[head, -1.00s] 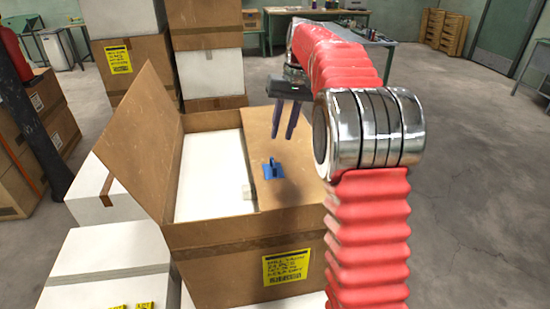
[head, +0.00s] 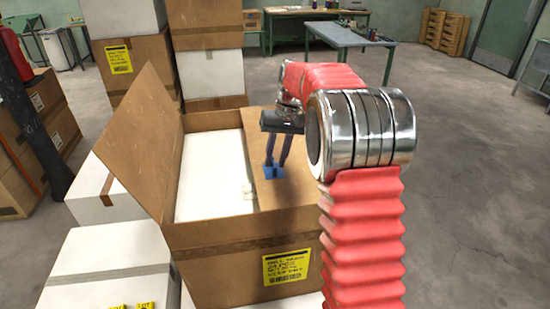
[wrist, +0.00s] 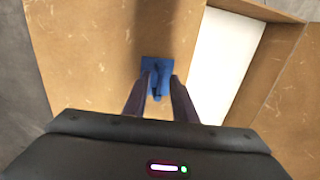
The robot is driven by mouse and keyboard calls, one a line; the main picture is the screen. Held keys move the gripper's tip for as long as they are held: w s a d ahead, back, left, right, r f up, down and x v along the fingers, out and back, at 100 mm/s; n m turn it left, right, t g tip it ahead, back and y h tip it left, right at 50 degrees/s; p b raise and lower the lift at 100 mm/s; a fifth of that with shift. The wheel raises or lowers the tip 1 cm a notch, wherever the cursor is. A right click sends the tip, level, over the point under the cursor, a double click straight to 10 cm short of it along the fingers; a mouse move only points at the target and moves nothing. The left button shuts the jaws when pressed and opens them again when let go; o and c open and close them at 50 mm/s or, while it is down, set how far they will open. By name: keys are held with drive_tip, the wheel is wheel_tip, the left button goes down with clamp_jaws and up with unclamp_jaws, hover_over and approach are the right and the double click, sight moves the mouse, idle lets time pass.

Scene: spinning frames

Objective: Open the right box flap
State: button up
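The cardboard box (head: 215,235) stands in front of me with a yellow label on its near side. Its left flap (head: 135,140) is raised and leans outward. Its right flap (head: 290,190) lies flat over the right part of the opening, with a blue tab (head: 272,174) on it. My gripper (head: 277,162) is open and points down over the tab. The fingers stand on both sides of the tab's upright part; I cannot tell whether they touch it.
A white surface (head: 212,175) shows inside the box. White boxes (head: 100,255) stand at the left, and stacked cartons (head: 208,75) stand behind. A table (head: 348,36) is at the back. The floor (head: 460,180) to the right is clear.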

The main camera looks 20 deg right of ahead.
drive_tip(key=shift+c, duration=0.5)
clamp_jaws()
idle(0.7)
drive_tip(key=shift+a, duration=0.1)
